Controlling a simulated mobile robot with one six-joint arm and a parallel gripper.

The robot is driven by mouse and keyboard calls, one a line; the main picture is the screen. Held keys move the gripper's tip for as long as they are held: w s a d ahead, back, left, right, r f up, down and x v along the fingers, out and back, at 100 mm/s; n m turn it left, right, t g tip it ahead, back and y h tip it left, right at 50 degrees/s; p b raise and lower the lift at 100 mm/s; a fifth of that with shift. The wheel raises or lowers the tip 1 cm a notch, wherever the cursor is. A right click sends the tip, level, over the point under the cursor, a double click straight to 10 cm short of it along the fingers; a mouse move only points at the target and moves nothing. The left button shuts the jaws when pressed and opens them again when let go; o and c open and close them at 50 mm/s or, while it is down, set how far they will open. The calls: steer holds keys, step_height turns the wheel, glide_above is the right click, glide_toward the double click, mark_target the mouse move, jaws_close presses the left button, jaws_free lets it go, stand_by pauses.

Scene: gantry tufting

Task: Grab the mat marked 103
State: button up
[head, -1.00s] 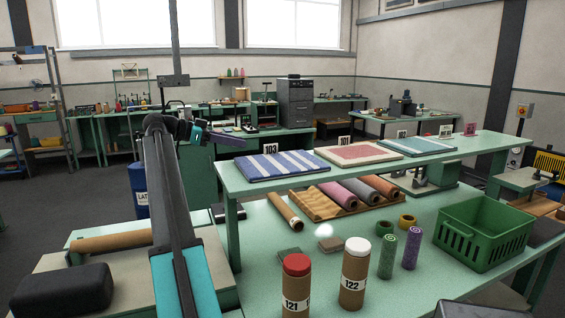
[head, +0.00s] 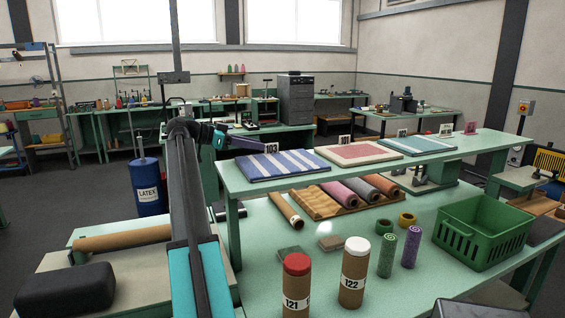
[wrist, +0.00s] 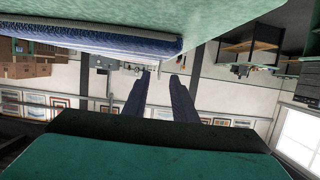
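The mat marked 103 (head: 282,164) is blue with white stripes and lies flat at the left end of the raised green shelf (head: 350,180). Its white 103 tag (head: 271,148) stands at its far edge. My gripper (head: 262,151) is at the mat's far left side in the head view, close to the tag. In the wrist view my gripper (wrist: 160,75) shows two purple fingers with a gap between them, open and empty. The blue mat edge (wrist: 100,38) shows there at upper left, apart from the fingers. The head view does not show whether the fingertips touch the tag.
A pink mat tagged 101 (head: 360,154) and a teal mat (head: 415,146) lie to the right on the shelf. Rolls (head: 340,194) lie below it. Tubes 121 (head: 297,280) and 122 (head: 353,280) and a green crate (head: 485,233) stand on the table.

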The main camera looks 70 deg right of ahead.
mark_target(281, 158)
steer(key=shift+p+x, duration=0.8)
steer(key=shift+x, duration=1.5)
jaws_close()
